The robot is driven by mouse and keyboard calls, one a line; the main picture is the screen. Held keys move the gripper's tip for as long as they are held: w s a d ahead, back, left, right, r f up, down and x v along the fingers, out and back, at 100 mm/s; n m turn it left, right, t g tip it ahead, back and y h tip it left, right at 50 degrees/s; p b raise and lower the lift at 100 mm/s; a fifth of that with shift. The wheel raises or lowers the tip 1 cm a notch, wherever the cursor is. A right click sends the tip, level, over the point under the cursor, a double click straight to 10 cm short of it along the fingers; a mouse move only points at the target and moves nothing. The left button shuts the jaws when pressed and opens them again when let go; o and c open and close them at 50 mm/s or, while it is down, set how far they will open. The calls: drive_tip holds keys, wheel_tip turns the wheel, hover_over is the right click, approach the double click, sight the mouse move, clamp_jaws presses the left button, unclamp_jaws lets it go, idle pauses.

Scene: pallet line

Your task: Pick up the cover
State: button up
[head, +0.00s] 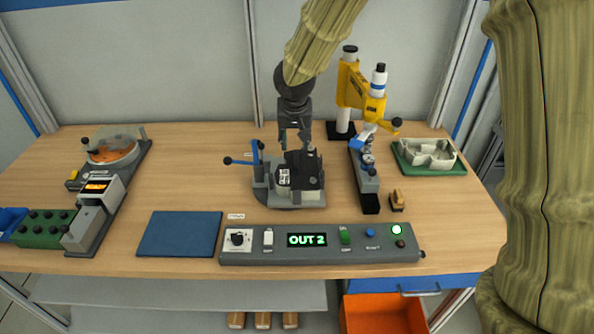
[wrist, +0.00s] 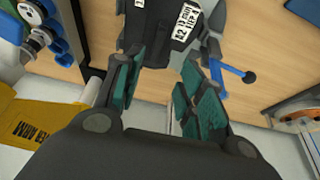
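A black part with a white printed label, which looks like the cover (head: 305,173), sits on a grey fixture (head: 297,201) with a blue lever in the middle of the bench. It also shows at the top of the wrist view (wrist: 178,34), partly cut off by the frame. My gripper (head: 295,135) is just above and behind it, pointing down. In the wrist view the teal-padded fingers (wrist: 158,80) are apart with nothing between them. Whether a fingertip touches the part cannot be told.
A yellow press (head: 362,90) stands close right of my gripper. A green tray (head: 430,157) with pale shells is at the right. A control panel (head: 320,249) reading OUT 2 and a bare blue mat (head: 180,234) lie in front. A feeder bowl (head: 112,150) is at the left.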

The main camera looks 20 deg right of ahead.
hover_over(296, 161)
drive_tip(key=s, duration=0.2)
drive_tip(key=shift+a+f+p, duration=0.2)
drive_tip(key=shift+f, duration=1.05)
drive_tip(key=shift+a+f+p, duration=0.15)
drive_tip(key=shift+f+p, duration=0.05)
drive_tip(key=shift+f, duration=1)
drive_tip(key=shift+s+p+x, duration=0.1)
drive_tip(key=shift+p+x, duration=0.4)
drive_tip(key=shift+x, duration=1)
drive_tip(key=shift+s+p+x, duration=0.15)
drive_tip(key=shift+p+x, duration=0.35)
drive_tip(key=shift+x, duration=1.05)
drive_tip(key=shift+c, duration=0.4)
clamp_jaws()
